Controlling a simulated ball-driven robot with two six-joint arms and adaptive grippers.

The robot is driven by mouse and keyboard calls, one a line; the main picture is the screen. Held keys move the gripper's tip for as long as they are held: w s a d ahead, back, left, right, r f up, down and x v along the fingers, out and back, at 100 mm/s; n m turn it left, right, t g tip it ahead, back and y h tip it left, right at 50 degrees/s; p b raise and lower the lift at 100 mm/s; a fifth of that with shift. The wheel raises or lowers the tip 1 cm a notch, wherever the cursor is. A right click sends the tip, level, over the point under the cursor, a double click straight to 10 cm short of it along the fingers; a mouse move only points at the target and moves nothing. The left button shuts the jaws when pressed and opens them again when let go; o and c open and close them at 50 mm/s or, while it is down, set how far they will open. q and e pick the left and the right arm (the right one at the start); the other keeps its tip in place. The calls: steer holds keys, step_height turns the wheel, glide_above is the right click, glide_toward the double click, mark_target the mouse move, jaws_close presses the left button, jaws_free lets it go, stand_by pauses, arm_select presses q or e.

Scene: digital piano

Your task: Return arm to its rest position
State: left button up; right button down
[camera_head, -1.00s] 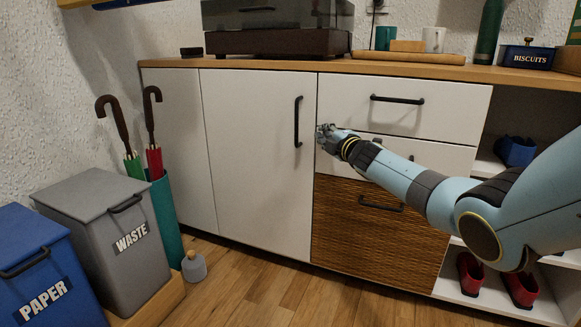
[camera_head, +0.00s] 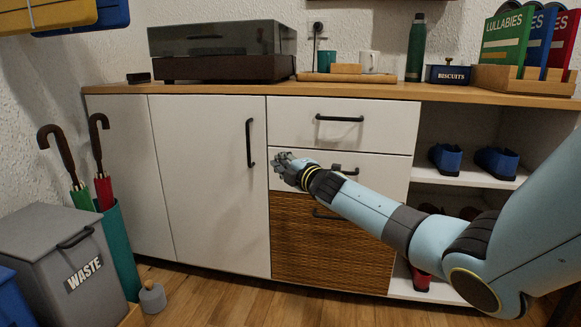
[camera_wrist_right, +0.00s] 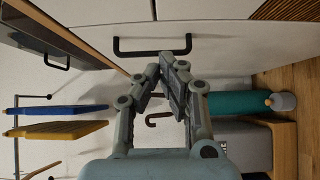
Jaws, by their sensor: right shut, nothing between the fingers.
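My right arm (camera_head: 395,222) comes in from the right in the head view, stretched out in front of the white sideboard (camera_head: 215,180). My right gripper (camera_head: 280,163) is shut and empty, in front of the drawer column near the edge of the cupboard door. In the right wrist view the gripper's fingers (camera_wrist_right: 166,70) are together with nothing between them. A black door handle (camera_wrist_right: 152,50) shows just beyond the fingertips in that view. My left gripper is not in view.
Grey waste bin (camera_head: 60,250) and teal umbrella stand (camera_head: 120,250) stand at left; a small grey weight (camera_head: 152,298) is on the floor. Turntable (camera_head: 222,52), biscuit tin (camera_head: 448,74) and book rack (camera_head: 520,80) are on top. Blue shoes (camera_head: 497,161) fill a right shelf.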

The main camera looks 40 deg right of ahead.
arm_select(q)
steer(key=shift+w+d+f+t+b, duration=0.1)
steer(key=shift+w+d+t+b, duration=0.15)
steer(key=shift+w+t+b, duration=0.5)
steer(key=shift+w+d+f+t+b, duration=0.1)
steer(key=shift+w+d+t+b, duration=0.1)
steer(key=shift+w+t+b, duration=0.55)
arm_select(e)
steer(key=shift+s+a+f, duration=0.1)
steer(key=shift+s, duration=1.15)
steer(key=shift+s+a, duration=0.1)
steer(key=shift+s, duration=1.1)
